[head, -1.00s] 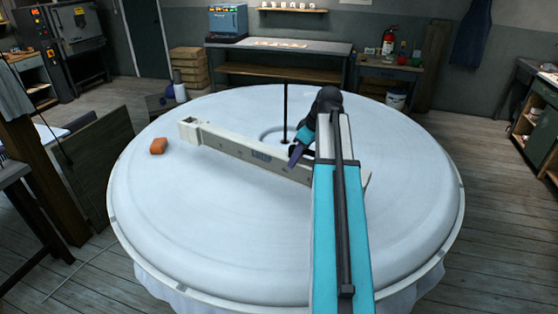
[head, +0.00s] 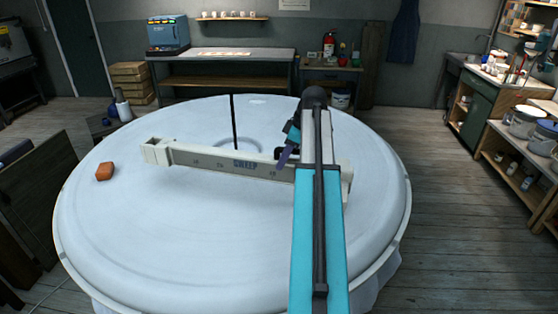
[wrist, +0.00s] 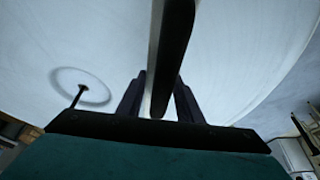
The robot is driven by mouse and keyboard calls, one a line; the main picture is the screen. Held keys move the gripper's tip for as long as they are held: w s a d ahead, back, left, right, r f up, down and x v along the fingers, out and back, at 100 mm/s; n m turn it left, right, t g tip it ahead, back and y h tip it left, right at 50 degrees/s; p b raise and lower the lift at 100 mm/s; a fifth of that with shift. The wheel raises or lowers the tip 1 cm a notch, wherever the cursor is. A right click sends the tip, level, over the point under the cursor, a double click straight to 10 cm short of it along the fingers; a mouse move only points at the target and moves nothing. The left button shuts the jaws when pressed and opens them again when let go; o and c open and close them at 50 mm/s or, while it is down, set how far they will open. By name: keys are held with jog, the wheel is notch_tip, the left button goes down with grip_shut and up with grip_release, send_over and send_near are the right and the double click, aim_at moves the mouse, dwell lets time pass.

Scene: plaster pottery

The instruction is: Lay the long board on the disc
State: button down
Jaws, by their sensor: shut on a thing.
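The long board (head: 212,160) is a pale beam with dark lettering and a box-like left end. It lies across the white round disc (head: 150,235) in the head view, in front of a thin dark upright rod (head: 233,125). My gripper (head: 282,158) is on the board right of its middle, partly hidden by my arm. In the wrist view the board (wrist: 173,50) runs edge-on between the fingers of my gripper (wrist: 160,100), which is shut on it. Whether the board touches the disc or hangs just above it I cannot tell.
The rod also shows in the wrist view (wrist: 76,98). A bench (head: 220,68) stands behind the disc, and shelves with pots (head: 520,150) are at right. The disc's front is clear.

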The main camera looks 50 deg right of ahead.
aim_at(298, 151)
jog(key=shift+f, duration=0.15)
jog(key=shift+f+b, duration=2.25)
jog(key=shift+f, duration=1.85)
jog(key=shift+w+f, duration=0.1)
jog(key=shift+f, duration=0.4)
jog(key=c, duration=1.2)
grip_release()
jog(key=shift+a, duration=0.1)
jog(key=shift+o, duration=0.2)
jog(key=shift+f, duration=0.15)
jog(key=shift+b+v, duration=1.9)
jog(key=shift+v, duration=4.8)
jog(key=shift+r, duration=0.35)
jog(key=shift+r, duration=0.15)
